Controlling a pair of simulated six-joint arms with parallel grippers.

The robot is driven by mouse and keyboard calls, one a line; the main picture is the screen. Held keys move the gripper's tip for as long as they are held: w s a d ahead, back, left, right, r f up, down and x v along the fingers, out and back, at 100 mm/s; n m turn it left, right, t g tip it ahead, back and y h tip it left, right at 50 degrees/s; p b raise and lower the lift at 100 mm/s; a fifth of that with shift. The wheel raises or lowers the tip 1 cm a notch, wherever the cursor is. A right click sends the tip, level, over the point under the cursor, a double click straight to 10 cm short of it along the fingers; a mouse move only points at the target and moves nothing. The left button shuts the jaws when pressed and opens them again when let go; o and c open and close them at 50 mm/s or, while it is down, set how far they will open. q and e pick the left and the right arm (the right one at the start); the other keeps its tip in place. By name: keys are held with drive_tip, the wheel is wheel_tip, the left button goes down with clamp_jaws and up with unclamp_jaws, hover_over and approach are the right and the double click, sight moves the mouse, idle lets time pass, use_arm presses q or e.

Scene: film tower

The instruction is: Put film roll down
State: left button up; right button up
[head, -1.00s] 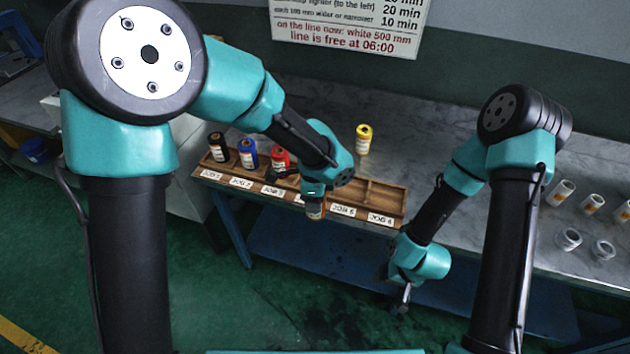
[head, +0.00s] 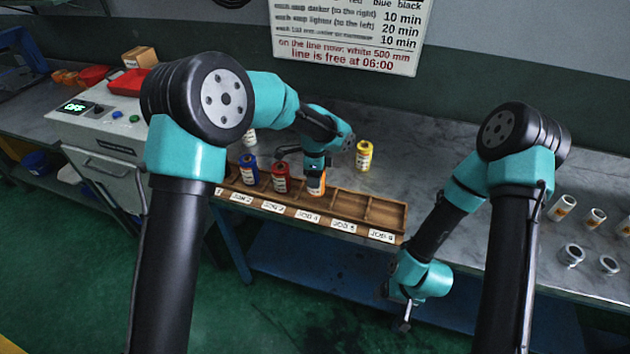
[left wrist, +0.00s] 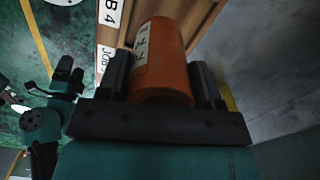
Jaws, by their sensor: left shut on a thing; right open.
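My left gripper (head: 316,166) is shut on an orange film roll (head: 316,184) with a white label, at the JOB 4 place of the wooden rack (head: 388,212). In the left wrist view the orange roll (left wrist: 165,60) stands between the two fingers, beside the rack's labels. I cannot tell whether its base touches the rack floor. A blue roll (head: 249,168) and a red roll (head: 281,177) stand in the rack to the left. A yellow roll (head: 364,155) stands on the bench behind the rack. My right gripper (head: 405,318) is open and empty, in front of the bench.
The JOB 5 and JOB 6 compartments are empty. White rolls (head: 562,207) and rings (head: 571,255) sit on the bench at the right. A machine with an OFF display (head: 75,106) stands at the left. My left arm hides the rack's left end.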

use_arm(q)
drive_tip(key=shift+w, duration=0.1)
drive_tip(key=shift+w, duration=0.25)
drive_tip(key=shift+f, duration=1.75)
drive_tip(key=shift+f, duration=0.1)
drive_tip(key=o, duration=1)
wheel_tip(320, 180, up, 12)
drive_tip(key=shift+r, duration=0.1)
